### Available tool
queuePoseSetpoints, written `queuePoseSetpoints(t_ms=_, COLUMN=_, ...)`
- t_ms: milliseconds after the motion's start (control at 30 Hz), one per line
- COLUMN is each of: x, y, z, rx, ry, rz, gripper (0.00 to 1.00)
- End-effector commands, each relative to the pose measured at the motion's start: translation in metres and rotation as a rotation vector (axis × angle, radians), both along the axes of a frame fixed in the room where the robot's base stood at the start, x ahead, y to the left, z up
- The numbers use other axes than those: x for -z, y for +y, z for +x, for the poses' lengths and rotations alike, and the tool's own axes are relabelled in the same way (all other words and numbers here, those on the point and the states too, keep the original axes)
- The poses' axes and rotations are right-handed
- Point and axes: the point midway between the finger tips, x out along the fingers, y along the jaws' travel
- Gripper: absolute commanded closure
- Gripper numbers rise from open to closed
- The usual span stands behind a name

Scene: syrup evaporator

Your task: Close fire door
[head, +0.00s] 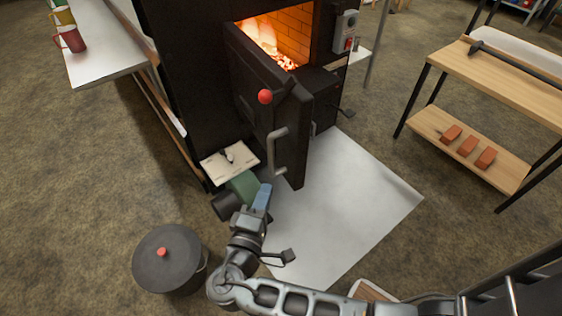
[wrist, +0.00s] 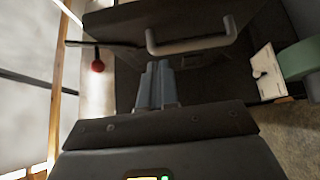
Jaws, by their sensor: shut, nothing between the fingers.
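The black fire door (head: 257,122) of the evaporator stands open in the head view, swung out from the glowing firebox opening (head: 283,38). It bears a grey bar handle (head: 277,150) and a red ball knob (head: 265,96). My gripper (head: 265,187) is shut and empty, below and left of the handle in the picture. In the wrist view the closed fingers (wrist: 158,66) point toward the dark door (wrist: 215,65). The handle (wrist: 190,44) shows just beyond the fingertips, with no clear contact.
A lidded dark pot (head: 168,260) stands at lower left. A cream board (head: 215,166) and a green-and-dark object (head: 243,186) are near my gripper. A white table (head: 100,62) is at left and a wooden workbench (head: 500,75) at right. The pale floor sheet (head: 345,200) is clear.

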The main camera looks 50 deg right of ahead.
Motion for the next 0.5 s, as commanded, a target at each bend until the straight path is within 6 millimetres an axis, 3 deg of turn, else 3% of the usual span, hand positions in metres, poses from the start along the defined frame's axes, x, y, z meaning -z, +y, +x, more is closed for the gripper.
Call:
queuePoseSetpoints(t_ms=167, x=-0.002, y=-0.019, z=0.006, rx=0.005, ry=0.001, rz=-0.001, gripper=1.0)
queuePoseSetpoints(t_ms=500, x=-0.002, y=-0.081, z=0.03, rx=0.005, ry=0.001, rz=0.0, gripper=1.0)
